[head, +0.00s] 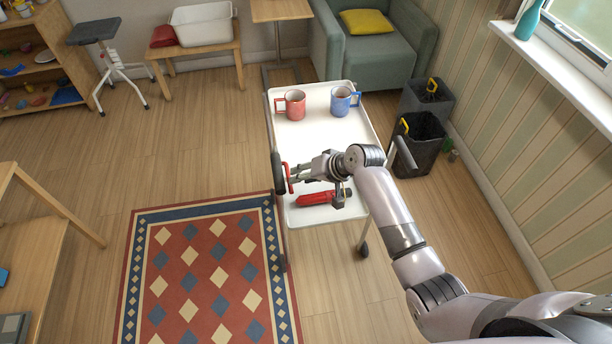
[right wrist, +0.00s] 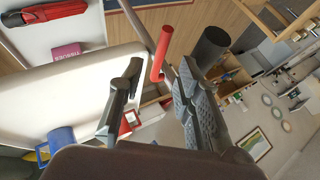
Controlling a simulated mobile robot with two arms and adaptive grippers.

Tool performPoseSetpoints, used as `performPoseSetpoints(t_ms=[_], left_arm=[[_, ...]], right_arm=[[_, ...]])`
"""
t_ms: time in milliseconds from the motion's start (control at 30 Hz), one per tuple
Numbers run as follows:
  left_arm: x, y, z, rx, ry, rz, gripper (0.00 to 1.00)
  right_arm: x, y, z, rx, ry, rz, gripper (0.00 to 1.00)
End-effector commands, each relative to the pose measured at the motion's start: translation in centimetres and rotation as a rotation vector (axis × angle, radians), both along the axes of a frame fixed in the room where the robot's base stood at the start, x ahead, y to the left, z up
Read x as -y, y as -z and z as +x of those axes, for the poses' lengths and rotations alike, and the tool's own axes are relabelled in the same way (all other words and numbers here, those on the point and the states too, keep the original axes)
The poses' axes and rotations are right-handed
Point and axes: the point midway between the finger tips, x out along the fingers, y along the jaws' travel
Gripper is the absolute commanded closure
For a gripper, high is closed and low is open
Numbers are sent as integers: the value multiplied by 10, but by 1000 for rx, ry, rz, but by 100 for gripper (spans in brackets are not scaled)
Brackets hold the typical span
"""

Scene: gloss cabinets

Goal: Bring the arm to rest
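My right arm reaches in from the lower right in the head view. Its gripper (head: 298,173) is over the white trolley (head: 312,128), near its left edge. In the right wrist view the two fingers of this gripper (right wrist: 160,78) stand apart with nothing clasped between them. A red bar (right wrist: 163,52) and a dark cylinder (right wrist: 208,50) show just beyond the fingertips; whether they touch is unclear. The red bar (head: 287,178) also shows in the head view. My left gripper is not in view.
A red mug (head: 293,104) and a blue mug (head: 341,101) stand on the trolley. A red folded umbrella (head: 318,198) lies nearer, below my gripper. Dark bins (head: 420,140) and an armchair (head: 375,58) stand beyond.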

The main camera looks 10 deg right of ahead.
Motion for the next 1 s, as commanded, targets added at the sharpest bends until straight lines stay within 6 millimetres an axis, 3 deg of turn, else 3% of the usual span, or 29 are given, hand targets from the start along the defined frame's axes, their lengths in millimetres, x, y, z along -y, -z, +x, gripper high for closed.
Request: performPoseSetpoints(t_ms=[700, 767, 867, 1000], left_arm=[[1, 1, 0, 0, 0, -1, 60], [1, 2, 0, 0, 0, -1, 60], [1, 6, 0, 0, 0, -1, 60], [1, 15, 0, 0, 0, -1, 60]], right_arm=[[5, 0, -5, -5, 2, -6, 68], [7, 10, -8, -12, 7, -14, 68], [15, 46, -19, -36, 24, -44, 68], [34, 126, -53, -84, 51, -128, 68]])
